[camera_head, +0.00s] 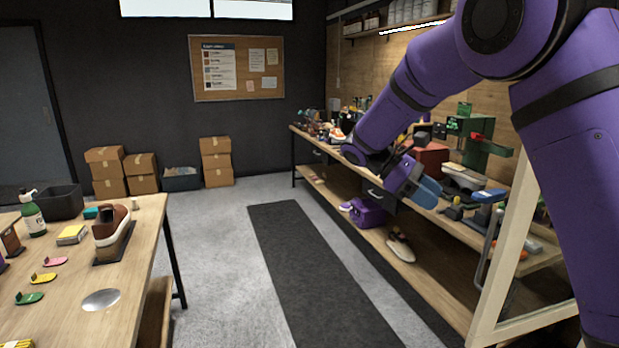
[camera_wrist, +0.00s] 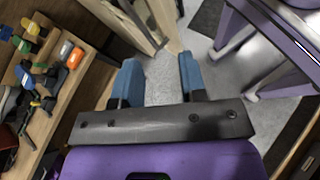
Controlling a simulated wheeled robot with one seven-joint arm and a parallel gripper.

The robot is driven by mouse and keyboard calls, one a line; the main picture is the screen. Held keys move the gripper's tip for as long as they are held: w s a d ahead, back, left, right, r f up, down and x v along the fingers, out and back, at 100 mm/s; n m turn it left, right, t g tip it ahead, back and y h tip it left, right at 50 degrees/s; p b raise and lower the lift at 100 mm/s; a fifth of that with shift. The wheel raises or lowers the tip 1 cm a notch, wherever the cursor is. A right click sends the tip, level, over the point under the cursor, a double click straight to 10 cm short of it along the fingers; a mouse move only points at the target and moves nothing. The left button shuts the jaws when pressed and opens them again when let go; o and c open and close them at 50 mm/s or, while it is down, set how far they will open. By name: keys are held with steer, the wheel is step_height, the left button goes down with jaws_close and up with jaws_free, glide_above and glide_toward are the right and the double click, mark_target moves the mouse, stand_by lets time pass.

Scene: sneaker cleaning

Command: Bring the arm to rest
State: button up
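My gripper shows in the wrist view (camera_wrist: 160,80) with its two blue fingers spread apart and only floor between them. In the head view my purple arm reaches from the right edge toward the workbench. There the blue fingertips of my gripper (camera_head: 427,192) hang in front of the workbench's edge, over the space beside it. I see nothing held in the gripper.
The long workbench (camera_head: 450,203) at right carries many tools. A wooden frame (camera_head: 507,255) stands near my arm. A table at left (camera_head: 60,315) holds a brown sneaker (camera_head: 112,224). A dark mat (camera_head: 300,270) lies on the clear floor between.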

steer(key=s+d+r+m+t+y, duration=0.1)
steer(key=s+r+m+t+y, duration=0.1)
steer(key=s, duration=0.8)
steer(key=s+d+r+m+t+y, duration=0.2)
steer(key=s+m+t+y, duration=0.3)
steer(key=s, duration=0.5)
steer(key=s+d+r+m+t+y, duration=0.2)
steer(key=s+m+t+y, duration=0.1)
steer(key=s, duration=0.7)
steer(key=shift+s+r+m+t+y, duration=0.2)
steer(key=shift+r+m+t+y, duration=0.2)
steer(key=shift+m+t, duration=0.1)
steer(key=shift+a, duration=0.15)
